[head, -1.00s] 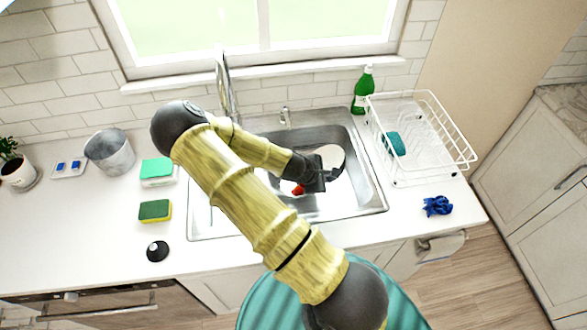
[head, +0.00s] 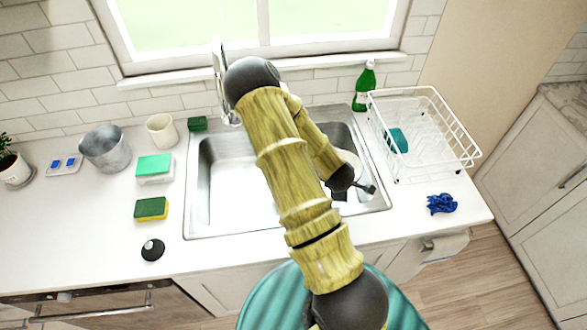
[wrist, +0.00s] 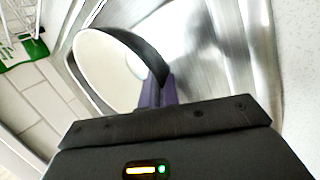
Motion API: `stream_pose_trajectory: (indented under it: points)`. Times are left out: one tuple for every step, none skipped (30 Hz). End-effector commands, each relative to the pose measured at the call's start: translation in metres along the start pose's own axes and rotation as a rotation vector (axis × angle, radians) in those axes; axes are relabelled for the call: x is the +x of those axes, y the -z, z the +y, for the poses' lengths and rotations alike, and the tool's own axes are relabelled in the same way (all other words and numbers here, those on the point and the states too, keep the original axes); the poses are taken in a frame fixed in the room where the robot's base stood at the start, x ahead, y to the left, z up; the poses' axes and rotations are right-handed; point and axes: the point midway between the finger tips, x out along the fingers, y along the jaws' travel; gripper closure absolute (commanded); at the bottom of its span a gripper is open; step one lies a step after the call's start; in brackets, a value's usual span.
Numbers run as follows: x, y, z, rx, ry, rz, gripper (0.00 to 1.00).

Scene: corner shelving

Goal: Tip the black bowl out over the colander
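The black bowl (wrist: 104,70) shows in the wrist view with a pale inside and a dark side; it is strongly tilted. My gripper (wrist: 157,91) has its purple fingers close together at the bowl's edge and appears shut on it. In the head view the bowl (head: 351,160) is a pale curve at the right side of the sink, mostly behind my arm; my gripper (head: 355,189) is beside it. I cannot pick out a colander for certain; a grey metal pail-like vessel (head: 105,150) stands on the counter at left. The bowl's contents do not show clearly.
The sink (head: 215,185) lies under my arm, with the faucet (head: 220,85) behind. A white dish rack (head: 425,140), green bottle (head: 364,88) and blue cloth (head: 441,203) are at right. Sponges (head: 151,208), a cream cup (head: 161,131) and a black-topped object (head: 152,250) are at left.

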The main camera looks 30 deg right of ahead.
Motion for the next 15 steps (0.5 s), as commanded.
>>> stream_pose_trajectory:
  points:
    - [0.0031,-0.0027,-0.0018,0.015,-0.004,0.015,1.00]
    - [0.0040,-0.0034,-0.0024,0.020,-0.006,0.026,1.00]
    - [0.0055,-0.0046,-0.0033,0.026,-0.007,0.038,1.00]
    - [0.0063,-0.0057,-0.0038,0.032,-0.008,0.046,1.00]
    - [0.0070,-0.0061,-0.0042,0.035,-0.010,0.055,1.00]
    - [0.0078,-0.0072,-0.0049,0.041,-0.010,0.065,1.00]
    - [0.0082,-0.0078,-0.0052,0.044,-0.012,0.071,1.00]
    - [0.0085,-0.0079,-0.0054,0.047,-0.013,0.077,1.00]
    - [0.0088,-0.0084,-0.0056,0.051,-0.015,0.084,1.00]
    - [0.0090,-0.0087,-0.0058,0.053,-0.015,0.088,1.00]
    - [0.0090,-0.0089,-0.0060,0.054,-0.015,0.092,1.00]
    - [0.0091,-0.0089,-0.0061,0.055,-0.016,0.095,1.00]
    - [0.0090,-0.0089,-0.0061,0.056,-0.016,0.097,1.00]
    - [0.0090,-0.0088,-0.0061,0.056,-0.016,0.098,1.00]
    - [0.0089,-0.0088,-0.0061,0.056,-0.016,0.099,1.00]
